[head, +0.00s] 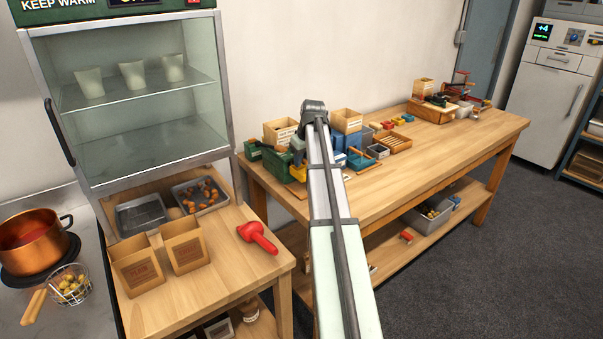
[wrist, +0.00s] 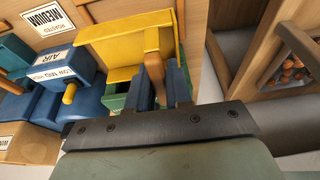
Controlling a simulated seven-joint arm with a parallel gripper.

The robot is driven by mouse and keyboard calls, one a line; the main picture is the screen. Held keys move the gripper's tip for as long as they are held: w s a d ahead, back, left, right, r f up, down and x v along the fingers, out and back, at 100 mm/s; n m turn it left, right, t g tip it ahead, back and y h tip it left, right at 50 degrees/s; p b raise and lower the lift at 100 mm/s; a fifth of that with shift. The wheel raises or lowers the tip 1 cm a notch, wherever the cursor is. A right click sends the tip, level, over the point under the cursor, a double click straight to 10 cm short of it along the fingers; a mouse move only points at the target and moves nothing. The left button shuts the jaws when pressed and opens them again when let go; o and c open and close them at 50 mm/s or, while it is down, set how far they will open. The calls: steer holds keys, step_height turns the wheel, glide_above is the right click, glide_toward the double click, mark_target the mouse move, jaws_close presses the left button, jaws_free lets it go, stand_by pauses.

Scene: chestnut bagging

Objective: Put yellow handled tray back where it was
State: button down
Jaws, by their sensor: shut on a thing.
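The yellow handled tray (wrist: 125,42) fills the upper middle of the wrist view, with a tan handle (wrist: 153,45) pointing toward me. My gripper (wrist: 160,75) is shut on that handle, one blue-grey finger on each side. The tray is close to a green bin (wrist: 117,101); I cannot tell whether they touch. In the head view a small yellow part (head: 298,173) shows beside my arm, by the green bin. My arm hides most of the tray and the gripper there.
Blue labelled containers (wrist: 60,70) and a cardboard box marked MEDIUM (wrist: 50,18) crowd the left. The long wooden table (head: 400,165) has free room right of my arm.

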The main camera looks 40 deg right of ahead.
mark_target(301, 172)
steer(key=shift+f, duration=2.65)
steer(key=shift+f, duration=0.15)
steer(key=c, duration=1)
jaws_free()
steer(key=shift+c, duration=0.2)
steer(key=v, duration=1.2)
